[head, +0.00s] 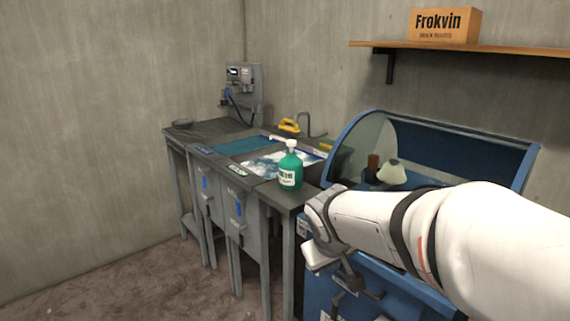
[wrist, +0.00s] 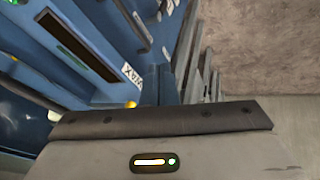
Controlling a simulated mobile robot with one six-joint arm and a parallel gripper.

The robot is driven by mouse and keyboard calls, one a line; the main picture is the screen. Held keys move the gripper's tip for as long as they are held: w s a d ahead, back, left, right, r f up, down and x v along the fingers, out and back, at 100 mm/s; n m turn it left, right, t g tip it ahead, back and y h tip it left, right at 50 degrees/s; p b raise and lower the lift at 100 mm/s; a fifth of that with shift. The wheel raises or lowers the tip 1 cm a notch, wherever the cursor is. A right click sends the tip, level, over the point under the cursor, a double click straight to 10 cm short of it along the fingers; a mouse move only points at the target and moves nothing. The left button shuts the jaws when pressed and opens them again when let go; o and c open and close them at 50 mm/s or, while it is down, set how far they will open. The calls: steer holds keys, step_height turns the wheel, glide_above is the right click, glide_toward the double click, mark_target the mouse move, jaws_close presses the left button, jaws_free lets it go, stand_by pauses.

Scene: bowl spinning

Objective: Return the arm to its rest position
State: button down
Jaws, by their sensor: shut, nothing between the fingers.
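My white arm (head: 455,235) reaches in from the lower right in the head view, in front of the blue machine. My gripper (head: 350,284) hangs at its far end, dark and small, low in front of the machine's blue body. It is shut, with nothing held. In the wrist view the grey wrist housing with a small light fills the bottom.
A blue hooded machine (head: 520,167) stands at the right, its cover raised. A sink bench (head: 262,190) beside it bears a green bottle (head: 290,169). A wooden shelf (head: 510,50) holds a box (head: 445,25). Floor (head: 110,280) at the left is clear.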

steer(key=s+d+r+m+g+y+p, duration=0.1)
steer(key=s+d+r+m+p, duration=0.1)
steer(key=s+r+p, duration=0.3)
steer(key=s+d+r+m+g+p, duration=0.1)
steer(key=s+r+p, duration=0.4)
steer(key=s, duration=0.6)
steer(key=shift+s+d+r+m+g+y+p, duration=0.15)
steer(key=shift+d+r+m+g+y+p, duration=0.2)
steer(key=shift+d+m+p, duration=0.45)
steer(key=shift+a+f, duration=0.1)
steer(key=shift+a, duration=0.1)
